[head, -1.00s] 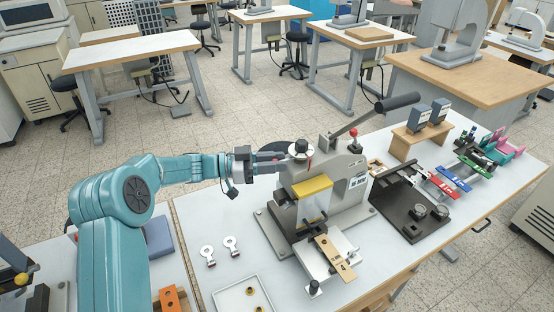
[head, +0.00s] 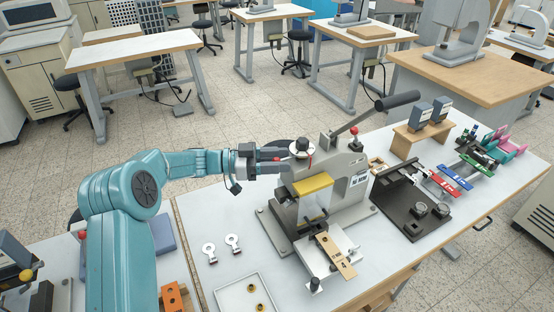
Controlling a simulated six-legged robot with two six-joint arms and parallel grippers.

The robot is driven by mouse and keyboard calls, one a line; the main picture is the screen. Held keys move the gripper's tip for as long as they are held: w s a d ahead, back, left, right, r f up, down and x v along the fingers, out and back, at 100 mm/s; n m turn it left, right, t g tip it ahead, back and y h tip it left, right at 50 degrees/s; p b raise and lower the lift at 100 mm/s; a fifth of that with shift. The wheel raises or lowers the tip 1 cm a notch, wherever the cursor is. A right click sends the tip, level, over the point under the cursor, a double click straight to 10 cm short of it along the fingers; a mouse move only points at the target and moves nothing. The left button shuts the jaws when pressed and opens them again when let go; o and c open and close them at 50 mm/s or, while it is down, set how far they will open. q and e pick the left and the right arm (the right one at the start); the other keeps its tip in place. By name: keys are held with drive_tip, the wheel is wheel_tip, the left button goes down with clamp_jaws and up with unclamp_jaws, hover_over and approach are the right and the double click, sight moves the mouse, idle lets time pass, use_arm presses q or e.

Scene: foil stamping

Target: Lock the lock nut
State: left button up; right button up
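The grey foil stamping press (head: 345,190) stands on the bench in the head view, with a yellow plate on its front. On its top is a white dial with a black knob (head: 302,147) and a small red mark. I cannot make out the lock nut separately; the gripper and dial may hide it. My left gripper (head: 283,160) reaches in from the left, level with the dial. Its two fingers look apart, with a small red part showing between them. I cannot tell whether they touch anything. My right gripper is not in view.
The press's black lever (head: 397,100) sticks up to the right. A black fixture (head: 415,205) stands right of the press. Two ring-shaped tags (head: 232,242) and a white tray (head: 246,297) lie at the front left. A tan strip (head: 337,256) lies on the press's table.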

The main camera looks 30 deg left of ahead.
use_arm(q)
drive_tip(key=shift+a+f, duration=0.15)
drive_tip(key=shift+a, duration=0.15)
drive_tip(key=shift+s+a, duration=0.2)
drive_tip(key=shift+a, duration=0.15)
drive_tip(key=b+v, duration=0.4)
drive_tip(key=v, duration=1.1)
drive_tip(key=shift+a, duration=0.25)
drive_tip(key=shift+s+d, duration=0.1)
drive_tip(key=shift+s, duration=0.05)
